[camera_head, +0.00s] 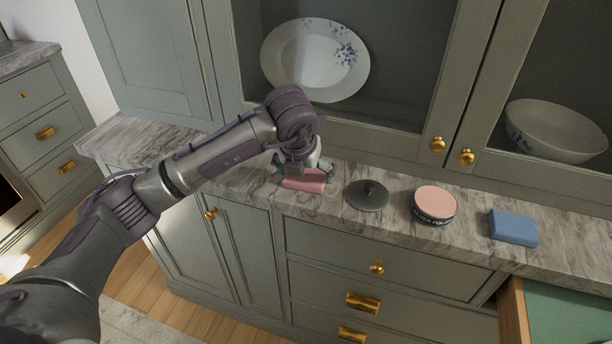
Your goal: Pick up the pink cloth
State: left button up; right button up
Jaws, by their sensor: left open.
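The pink cloth (305,183) lies on the marble counter, left of the dark round lid. My left arm comes in from the left, and my left gripper (303,172) is right over the cloth with its fingers spread to either side. The gripper is open. Its wrist hides the back part of the cloth, and I cannot tell whether the fingers touch it. My right gripper is not in view.
Glass-front cabinets stand behind. An open drawer (560,310) juts out at lower right.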

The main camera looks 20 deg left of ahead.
aim_at(305, 176)
pick_arm(q)
jog(key=c, duration=0.6)
jog(key=shift+r, duration=0.15)
notch_tip(305, 176, up, 10)
jog(key=b, duration=0.1)
